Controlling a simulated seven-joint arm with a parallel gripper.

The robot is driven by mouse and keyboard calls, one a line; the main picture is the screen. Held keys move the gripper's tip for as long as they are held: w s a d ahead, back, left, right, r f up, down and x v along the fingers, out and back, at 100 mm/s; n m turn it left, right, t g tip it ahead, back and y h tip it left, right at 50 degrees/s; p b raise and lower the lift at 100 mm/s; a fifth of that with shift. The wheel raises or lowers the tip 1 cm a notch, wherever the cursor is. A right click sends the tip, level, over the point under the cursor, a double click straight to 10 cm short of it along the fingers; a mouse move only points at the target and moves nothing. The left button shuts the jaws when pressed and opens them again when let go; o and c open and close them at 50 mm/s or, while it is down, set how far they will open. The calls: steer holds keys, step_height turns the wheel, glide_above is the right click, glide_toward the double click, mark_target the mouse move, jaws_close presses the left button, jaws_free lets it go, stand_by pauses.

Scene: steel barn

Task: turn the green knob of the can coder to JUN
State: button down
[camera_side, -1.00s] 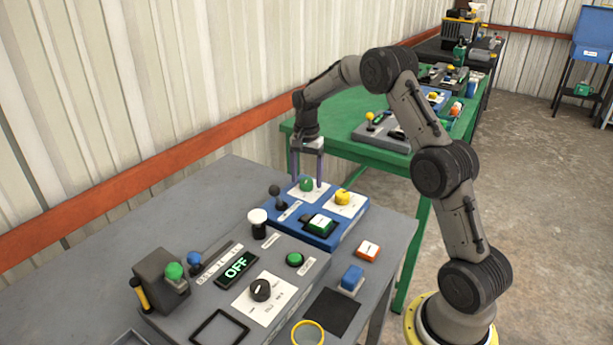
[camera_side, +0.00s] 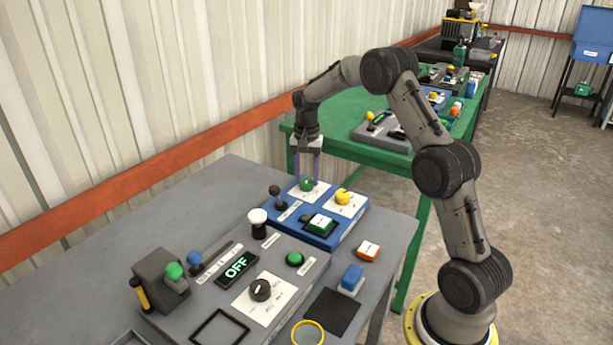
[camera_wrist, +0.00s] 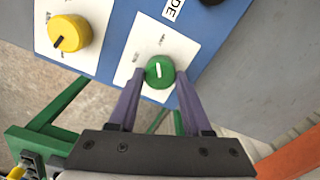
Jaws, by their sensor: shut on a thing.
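The green knob (camera_side: 306,184) stands on a white dial plate at the back left of the blue can coder (camera_side: 330,235). In the wrist view the green knob (camera_wrist: 160,71) shows a white pointer line aimed roughly at the top of the picture; the plate's lettering is too small to read. My gripper (camera_side: 307,178) points down over the knob. In the wrist view my gripper (camera_wrist: 158,78) has its purple fingers on either side of the knob, shut on it.
A yellow knob (camera_side: 343,196) sits on its own plate beside the green one. A black-ball lever (camera_side: 276,192) stands to the left on the coder. A grey panel with an OFF display (camera_side: 236,268) is in front. A green table (camera_side: 345,150) stands behind.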

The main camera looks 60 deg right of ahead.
mark_target(306, 180)
steer(key=n, duration=1)
steer(key=shift+n, duration=0.3)
stand_by(0.4)
steer(key=shift+c, duration=1.7)
jaws_free()
step_height(306, 180, up, 14)
